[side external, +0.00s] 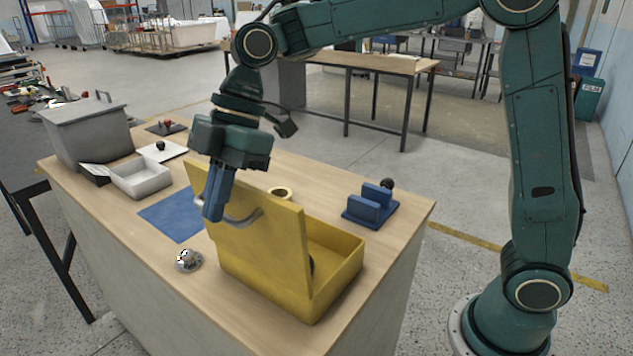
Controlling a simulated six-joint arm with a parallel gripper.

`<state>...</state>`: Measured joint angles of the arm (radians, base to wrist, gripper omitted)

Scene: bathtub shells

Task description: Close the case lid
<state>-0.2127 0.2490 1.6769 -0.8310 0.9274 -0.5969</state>
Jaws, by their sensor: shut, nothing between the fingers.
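The yellow case (340,258) sits on the near part of the wooden workbench. Its lid (262,250) stands up on the left side of the case, about upright, and the box part is open to the right. A grey curved handle (247,219) is on the lid's outer face. My gripper (213,212) points down at the lid's left end, its blue fingers shut and empty. The fingers are beside the handle's left end; I cannot tell if they touch it or the lid. The lid hides much of the case's inside, where a dark round thing (312,265) partly shows.
A blue mat (172,219) and a silver ball-like object (188,260) lie left of the case. A blue block fixture (371,205) stands behind right, a tape roll (280,192) behind the lid. A white tray (141,180) and grey bin (88,133) are at back left.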

